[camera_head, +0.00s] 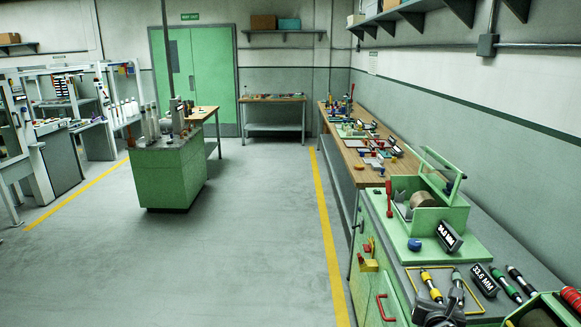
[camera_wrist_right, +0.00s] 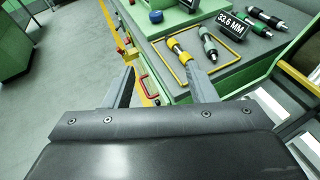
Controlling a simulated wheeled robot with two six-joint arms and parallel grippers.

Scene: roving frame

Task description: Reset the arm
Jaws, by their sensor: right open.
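My right gripper (camera_head: 440,306) shows at the bottom right of the head view, by the near end of the green cabinet. In the right wrist view its two fingers (camera_wrist_right: 160,86) stand wide apart with nothing between them. It appears to be above or in front of the cabinet edge, near a yellow wire frame (camera_head: 452,290) with yellow and green cylindrical tools. In the wrist view that frame (camera_wrist_right: 238,60) lies just beyond the fingers. My left arm and gripper do not show.
The green cabinet's grey top (camera_head: 505,295) carries a "33.6 MM" sign (camera_head: 484,280), a green open-lidded box (camera_head: 432,205) and a blue knob (camera_head: 414,244). A red handle (camera_head: 386,307) sticks out from its front. A green cart (camera_head: 165,175) stands left; the floor (camera_head: 240,250) between is clear.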

